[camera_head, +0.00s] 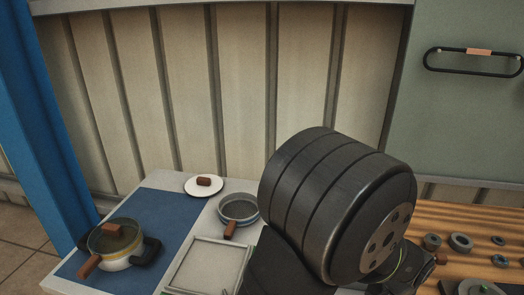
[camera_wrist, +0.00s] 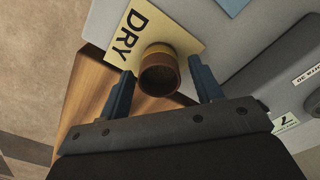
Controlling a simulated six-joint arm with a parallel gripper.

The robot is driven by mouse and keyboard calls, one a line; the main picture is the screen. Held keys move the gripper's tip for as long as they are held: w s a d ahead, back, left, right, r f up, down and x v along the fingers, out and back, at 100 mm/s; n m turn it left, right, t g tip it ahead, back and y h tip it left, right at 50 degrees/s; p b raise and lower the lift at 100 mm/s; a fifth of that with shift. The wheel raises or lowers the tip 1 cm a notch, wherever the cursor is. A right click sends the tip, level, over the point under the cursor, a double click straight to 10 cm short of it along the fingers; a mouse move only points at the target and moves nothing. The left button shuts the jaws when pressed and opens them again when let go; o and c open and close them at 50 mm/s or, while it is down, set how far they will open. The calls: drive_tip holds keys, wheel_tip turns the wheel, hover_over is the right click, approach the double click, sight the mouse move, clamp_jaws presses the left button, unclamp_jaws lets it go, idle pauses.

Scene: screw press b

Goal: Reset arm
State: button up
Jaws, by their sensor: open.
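My gripper (camera_wrist: 161,66) shows in the wrist view with its two dark fingers spread wide apart. A brown round cup-like piece (camera_wrist: 159,80) with a tan upper side appears between the fingertips, with gaps on both sides. It stands on or over a yellow card marked DRY (camera_wrist: 188,25). I cannot tell how far the fingertips are from it in depth. In the head view, my dark arm fills the centre right and my gripper is not visible.
A small pan (camera_head: 238,208), a white plate (camera_head: 203,190) with a brown piece, and a pale tray (camera_head: 208,268) are nearby. Several metal rings (camera_head: 460,242) lie on the wooden surface at right.

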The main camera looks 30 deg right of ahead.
drive_tip(key=shift+r, duration=1.8)
